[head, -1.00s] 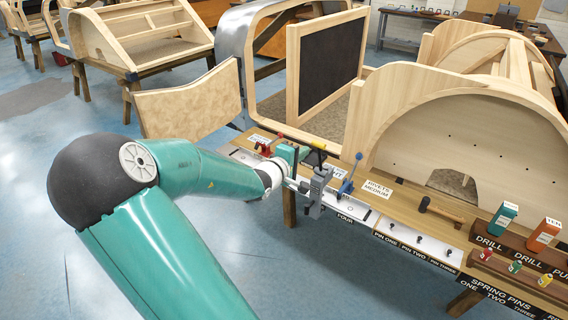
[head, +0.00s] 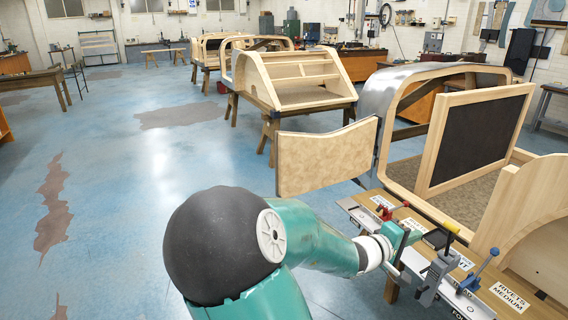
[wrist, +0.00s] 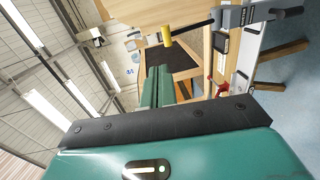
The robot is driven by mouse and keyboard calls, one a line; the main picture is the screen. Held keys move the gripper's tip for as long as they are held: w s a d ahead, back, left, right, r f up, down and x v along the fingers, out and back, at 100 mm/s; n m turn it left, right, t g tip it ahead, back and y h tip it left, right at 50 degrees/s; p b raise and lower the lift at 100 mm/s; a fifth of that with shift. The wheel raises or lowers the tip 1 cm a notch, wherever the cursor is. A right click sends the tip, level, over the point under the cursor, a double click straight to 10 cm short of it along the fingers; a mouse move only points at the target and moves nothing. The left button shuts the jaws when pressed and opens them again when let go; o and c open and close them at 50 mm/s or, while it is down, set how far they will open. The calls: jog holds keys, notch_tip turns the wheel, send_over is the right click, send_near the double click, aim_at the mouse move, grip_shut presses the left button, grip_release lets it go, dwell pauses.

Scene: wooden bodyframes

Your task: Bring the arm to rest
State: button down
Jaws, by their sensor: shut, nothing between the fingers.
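My teal arm bends at a dark elbow in the head view. My gripper (head: 408,238) is at its far end, low over the near edge of the wooden bench, beside the clamps. In the wrist view my gripper (wrist: 159,78) shows two teal fingers close together, with nothing seen between them. The fingers point toward the dark panel in a wooden frame (wrist: 172,62). Exact clearance from the clamps is hard to tell.
A grey clamp (head: 436,274) and a blue-handled clamp (head: 482,268) stand right of my gripper. A plywood panel (head: 327,158) rises behind my forearm. The dark panel (head: 478,140) stands on the bench frame. Blue floor at left is open.

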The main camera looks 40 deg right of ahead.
jog(key=w+a+f+t+y, duration=0.75)
jog(key=w+a, duration=0.25)
jog(key=w, duration=0.3)
jog(key=w+a+r+t+y, duration=0.1)
jog(key=w+a+t+y, duration=0.15)
jog(key=a, duration=0.45)
jog(key=w+a+r+t+y, duration=0.1)
jog(key=w+a+y, duration=0.2)
jog(key=a, duration=0.4)
jog(key=s+a+r+n+y, duration=0.2)
jog(key=a+r+y, duration=0.3)
jog(key=a, duration=0.8)
jog(key=s+a+r+g, duration=0.1)
jog(key=s+a+r, duration=0.1)
jog(key=s+a, duration=0.2)
jog(key=s+a+r+g+h, duration=0.1)
jog(key=s+a+r, duration=0.2)
jog(key=s, duration=0.5)
jog(key=shift+s+a+r+g+h, duration=0.15)
jog(key=shift+s+a+g+h, duration=0.15)
jog(key=shift+s+a+g, duration=0.1)
jog(key=shift+d, duration=0.15)
